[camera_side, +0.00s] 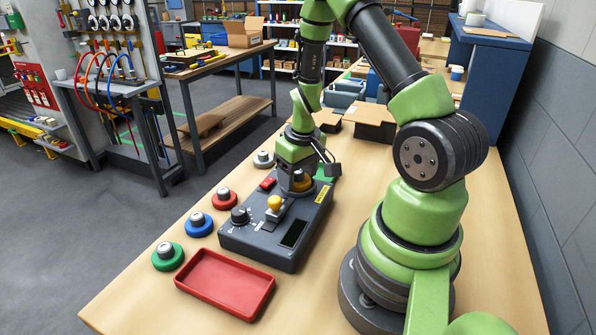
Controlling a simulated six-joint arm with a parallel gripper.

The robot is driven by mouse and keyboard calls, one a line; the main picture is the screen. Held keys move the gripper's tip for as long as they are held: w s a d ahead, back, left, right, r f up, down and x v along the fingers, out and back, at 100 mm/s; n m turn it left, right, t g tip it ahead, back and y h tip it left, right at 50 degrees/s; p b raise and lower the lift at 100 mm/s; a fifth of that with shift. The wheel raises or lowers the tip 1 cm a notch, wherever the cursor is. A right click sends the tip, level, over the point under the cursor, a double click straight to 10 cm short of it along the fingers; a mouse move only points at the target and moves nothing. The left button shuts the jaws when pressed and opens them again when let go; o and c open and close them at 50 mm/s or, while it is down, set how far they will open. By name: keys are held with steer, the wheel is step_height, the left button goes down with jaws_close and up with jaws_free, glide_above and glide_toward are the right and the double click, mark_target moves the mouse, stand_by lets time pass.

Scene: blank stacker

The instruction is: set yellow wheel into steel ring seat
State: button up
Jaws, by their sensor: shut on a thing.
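My gripper (297,178) points down over the far end of a dark grey control box (258,243). It is shut on the yellow wheel (304,184), which shows as an orange-yellow patch at the fingertips, mostly hidden by the gripper. The wheel is at or just above the top of the box; I cannot tell whether it touches. The steel ring seat cannot be made out and may be hidden under the gripper and wheel.
Beside the box stand a grey wheel (263,160), a red wheel (224,199), a blue wheel (199,225) and a green wheel (168,257). The box carries a yellow knob (275,203) and black dial (240,215). An empty red tray (225,284) lies in front.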

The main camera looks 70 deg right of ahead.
mark_target(302, 182)
steer(key=shift+f, duration=0.35)
steer(key=o, duration=0.8)
steer(key=shift+o, duration=0.8)
steer(key=shift+w+r, duration=0.1)
steer(key=shift+r, duration=0.4)
step_height(302, 182, up, 12)
steer(key=s, duration=0.2)
steer(key=s+a+r+t+y, duration=0.1)
steer(key=s+a+r+t, duration=0.2)
steer(key=a+r, duration=0.3)
steer(key=s+a+r+t+y, duration=0.1)
steer(key=s+a+r+t, duration=0.2)
steer(key=a+r, duration=0.4)
steer(key=s+a, duration=0.1)
steer(key=a, duration=0.4)
steer(key=shift+s+n+y, duration=0.2)
steer(key=shift+n+y, duration=0.1)
